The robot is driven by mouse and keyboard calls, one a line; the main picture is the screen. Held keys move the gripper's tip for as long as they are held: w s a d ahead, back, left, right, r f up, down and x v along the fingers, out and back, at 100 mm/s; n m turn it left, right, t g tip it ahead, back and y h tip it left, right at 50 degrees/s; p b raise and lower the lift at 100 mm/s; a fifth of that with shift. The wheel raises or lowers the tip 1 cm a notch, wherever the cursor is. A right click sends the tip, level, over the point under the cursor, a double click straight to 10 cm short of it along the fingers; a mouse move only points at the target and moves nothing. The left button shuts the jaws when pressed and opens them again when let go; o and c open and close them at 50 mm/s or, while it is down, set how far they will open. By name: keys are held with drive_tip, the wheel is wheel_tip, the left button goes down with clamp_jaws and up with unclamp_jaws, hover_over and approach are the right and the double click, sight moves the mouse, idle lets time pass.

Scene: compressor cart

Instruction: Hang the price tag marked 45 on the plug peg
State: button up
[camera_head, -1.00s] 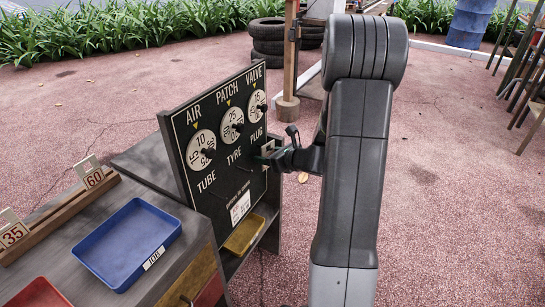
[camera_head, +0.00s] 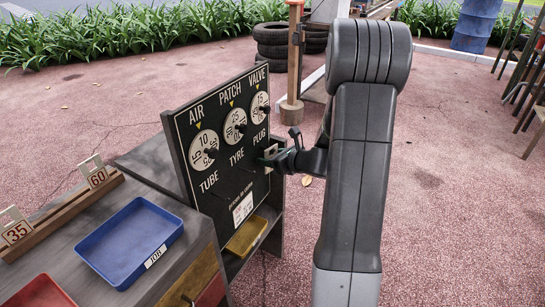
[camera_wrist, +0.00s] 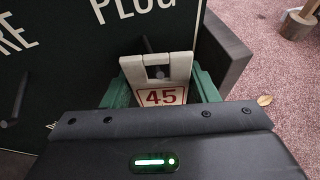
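The price tag marked 45 (camera_wrist: 162,95) is white with red figures and an open loop at its top. My gripper (camera_wrist: 161,92) is shut on it, with green fingers on both sides. In the head view my gripper (camera_head: 270,157) is close to the board's right edge, below the word PLUG. The dark plug peg (camera_wrist: 148,44) shows just above the tag's top bar in the wrist view. I cannot tell whether the peg passes through the loop. The black price board (camera_head: 228,190) carries the words TUBE, TYRE and PLUG.
Another dark peg (camera_wrist: 17,105) sticks out of the board at left in the wrist view. A rack (camera_head: 62,215) holds tags marked 35 (camera_head: 17,232) and 60 (camera_head: 97,178). A blue tray (camera_head: 128,243) and a red tray (camera_head: 40,292) lie on the cart. A yellow tray (camera_head: 247,236) sits below the board.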

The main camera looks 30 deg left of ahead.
drive_tip(key=shift+o, duration=0.9)
drive_tip(key=shift+a+f, duration=0.25)
drive_tip(key=shift+f, duration=0.05)
drive_tip(key=p+v, duration=0.3)
drive_tip(key=v, duration=1.1)
drive_tip(key=shift+d+r, duration=0.25)
drive_tip(key=shift+w+a, duration=0.1)
drive_tip(key=shift+w, duration=0.1)
drive_tip(key=b+x, duration=0.2)
drive_tip(key=x, duration=1.1)
drive_tip(key=shift+s+a+b, duration=0.25)
drive_tip(key=shift+b, duration=0.05)
